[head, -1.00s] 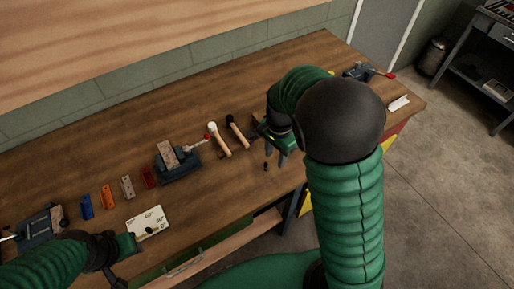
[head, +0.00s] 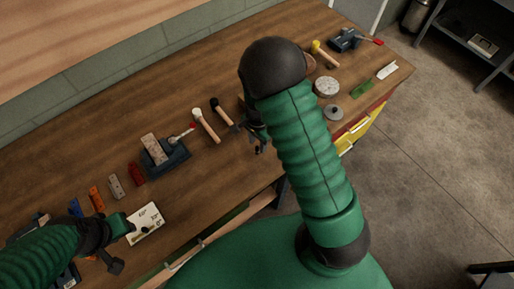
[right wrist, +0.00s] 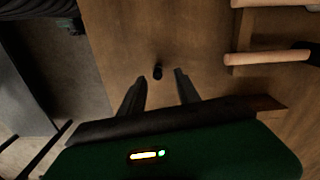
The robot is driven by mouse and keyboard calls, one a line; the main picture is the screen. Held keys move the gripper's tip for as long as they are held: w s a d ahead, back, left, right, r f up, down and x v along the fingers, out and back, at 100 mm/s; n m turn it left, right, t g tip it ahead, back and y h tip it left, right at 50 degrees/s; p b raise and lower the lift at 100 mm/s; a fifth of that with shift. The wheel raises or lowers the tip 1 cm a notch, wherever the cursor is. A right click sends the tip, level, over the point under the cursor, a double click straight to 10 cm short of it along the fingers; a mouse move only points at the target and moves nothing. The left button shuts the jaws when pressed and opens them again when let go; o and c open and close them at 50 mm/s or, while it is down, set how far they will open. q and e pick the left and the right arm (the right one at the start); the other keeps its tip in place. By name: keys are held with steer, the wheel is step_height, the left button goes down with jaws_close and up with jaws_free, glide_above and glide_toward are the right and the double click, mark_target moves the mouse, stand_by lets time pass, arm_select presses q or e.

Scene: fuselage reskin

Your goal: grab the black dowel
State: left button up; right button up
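The black dowel (right wrist: 157,72) is a small dark peg standing on the wooden bench top (right wrist: 115,40) in the right wrist view. My right gripper (right wrist: 160,77) is open, with its two dark fingers on either side of the dowel's line and the dowel near the gap between their tips. No finger visibly touches it. In the head view my right gripper (head: 257,146) is low over the bench near its front edge; I cannot make out the dowel apart from the fingers there. My left gripper (head: 128,226) is beside a white marked card (head: 146,217); its fingers are unclear.
Two hammers (head: 206,126) (head: 222,112) lie left of my right gripper. A blue vise (head: 166,158) and several coloured blocks (head: 136,173) are farther left. Beyond my right arm are a round grey disc (head: 327,87), a green piece (head: 362,89) and another vise (head: 346,40).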

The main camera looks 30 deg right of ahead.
mark_target(258, 147)
steer(key=f, duration=0.2)
steer(key=shift+s+f, duration=0.3)
steer(key=shift+f, duration=0.05)
steer(key=shift+a+f, duration=0.1)
steer(key=shift+f, duration=0.1)
steer(key=shift+w+a, duration=0.15)
steer(key=shift+a, duration=0.15)
steer(key=c, duration=0.5)
steer(key=shift+d, duration=0.15)
jaws_close()
steer(key=shift+d, duration=0.15)
